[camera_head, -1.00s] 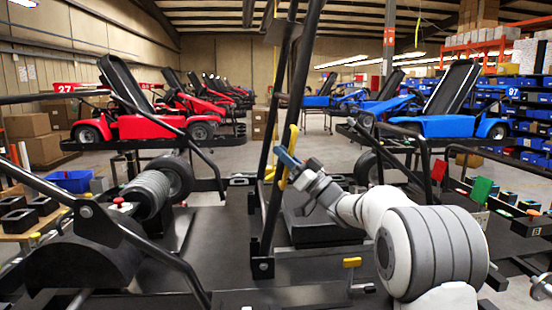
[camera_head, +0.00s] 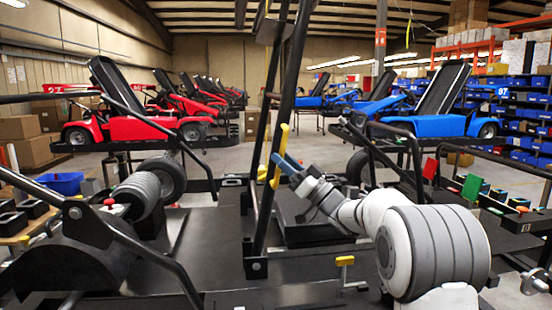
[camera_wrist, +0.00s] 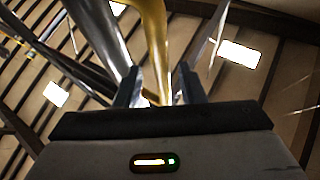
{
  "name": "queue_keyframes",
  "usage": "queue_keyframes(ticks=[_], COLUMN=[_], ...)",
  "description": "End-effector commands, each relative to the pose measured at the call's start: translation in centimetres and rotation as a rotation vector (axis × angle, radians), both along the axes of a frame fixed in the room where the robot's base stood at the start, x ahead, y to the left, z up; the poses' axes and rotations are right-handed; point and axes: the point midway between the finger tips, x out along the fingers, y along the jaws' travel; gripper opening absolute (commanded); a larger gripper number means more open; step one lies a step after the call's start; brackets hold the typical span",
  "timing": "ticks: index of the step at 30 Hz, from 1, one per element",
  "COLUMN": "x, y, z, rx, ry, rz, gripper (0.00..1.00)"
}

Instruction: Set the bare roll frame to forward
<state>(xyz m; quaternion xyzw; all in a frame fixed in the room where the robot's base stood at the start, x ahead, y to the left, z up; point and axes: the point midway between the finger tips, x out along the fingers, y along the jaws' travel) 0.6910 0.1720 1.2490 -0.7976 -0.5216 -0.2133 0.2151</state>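The bare roll frame (camera_head: 285,95) is a black tube frame standing steeply, its top leaning to the right in the head view. A yellow grab bar (camera_head: 276,176) is fixed to its right side. My gripper (camera_head: 280,161) is at this bar, with its blue fingers pointing up and left. In the wrist view the yellow bar (camera_wrist: 155,45) passes between the two fingertips (camera_wrist: 160,88), with a gap beside it. The fingers look open around the bar. Whether either finger touches it I cannot tell. A dark tube of the frame (camera_wrist: 98,35) lies just left of the fingers.
A red kart (camera_head: 130,125) stands at the left and a blue kart (camera_head: 440,124) at the right. A small yellow-topped lever (camera_head: 345,261) stands in front of my arm. Flat black deck surrounds the frame's foot.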

Motion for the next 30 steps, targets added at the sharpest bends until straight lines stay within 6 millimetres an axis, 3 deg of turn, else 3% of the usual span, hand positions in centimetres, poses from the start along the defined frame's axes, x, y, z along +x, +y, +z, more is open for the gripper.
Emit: queue_keyframes(ticks=[9,23,26,30], x=[-1.8,-2.0,-1.6,-0.6], y=[-3.5,-3.9,-4.3,-6.0], z=[-2.8,-2.8,-2.2,-1.5], rx=[0.0,-0.003,-0.022,-0.09], ry=[0.001,0.004,0.031,0.122], rz=[-0.002,-0.017,-0.098,-0.33], gripper=[0.36,0.36,0.36,0.36])
